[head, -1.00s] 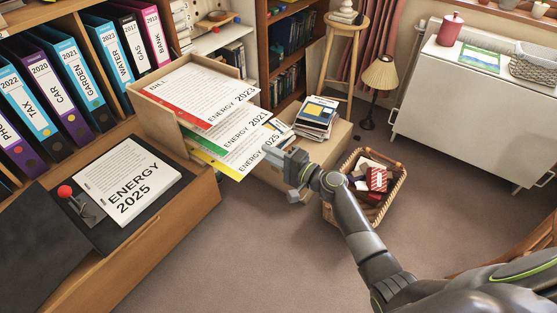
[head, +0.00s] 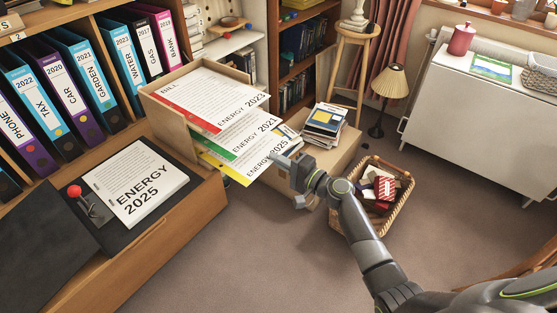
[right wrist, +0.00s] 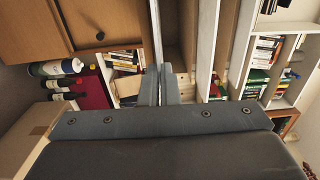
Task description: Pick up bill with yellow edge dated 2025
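The bill with the yellow edge (head: 225,173), printed ENERGY 2025, sticks out lowest of three fanned sheets. Above it lie a green-edged ENERGY 2021 bill (head: 232,136) and a red-edged ENERGY 2023 bill (head: 205,98), in a light wooden holder (head: 158,110). My right gripper (head: 277,158) is at the yellow-edged bill's front right corner. In the right wrist view its fingers (right wrist: 161,85) are close together, with a thin pale sheet edge running between them. The other two sheets stand clear to the right there. My left gripper is out of view.
Ring binders (head: 85,65) fill the shelf. A box (head: 335,160) with books (head: 325,122) and a basket (head: 395,213) stand close to my right arm. Carpet is clear in front.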

